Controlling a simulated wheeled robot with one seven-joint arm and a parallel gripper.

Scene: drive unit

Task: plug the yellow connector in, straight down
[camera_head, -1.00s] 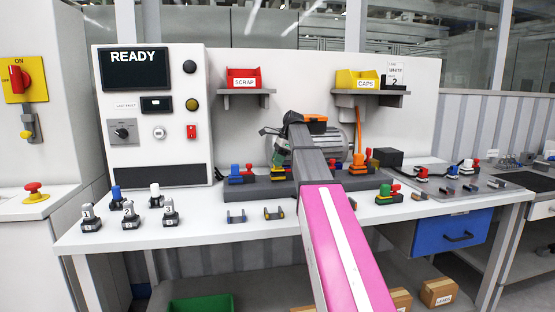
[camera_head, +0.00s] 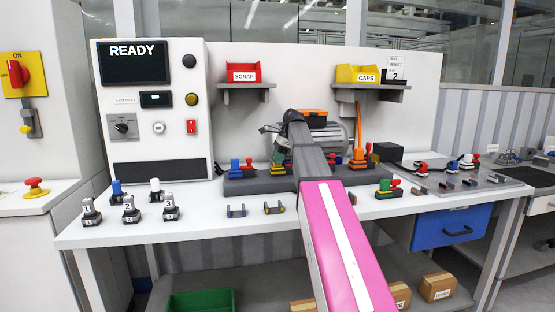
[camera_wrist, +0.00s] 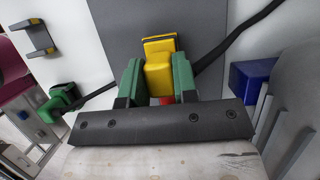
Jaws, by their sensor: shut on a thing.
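In the wrist view the yellow connector (camera_wrist: 158,78) sits between the two green fingers of my gripper (camera_wrist: 158,88), which are shut on its sides. A flat yellow part (camera_wrist: 158,43) with a dark band shows just beyond it; I cannot tell whether it belongs to the connector. A bit of red (camera_wrist: 166,100) shows below the yellow body. In the head view my gripper (camera_head: 281,158) is low over the dark grey fixture block (camera_head: 262,187), mostly hidden by my arm.
A blue connector (camera_head: 235,167) stands on the fixture left of my gripper; an orange one (camera_head: 358,158) stands to the right. A green connector (camera_head: 384,187) is at right front. Numbered plugs (camera_head: 130,210) stand at left. The wrist view shows dark cables (camera_wrist: 238,37) on both sides.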

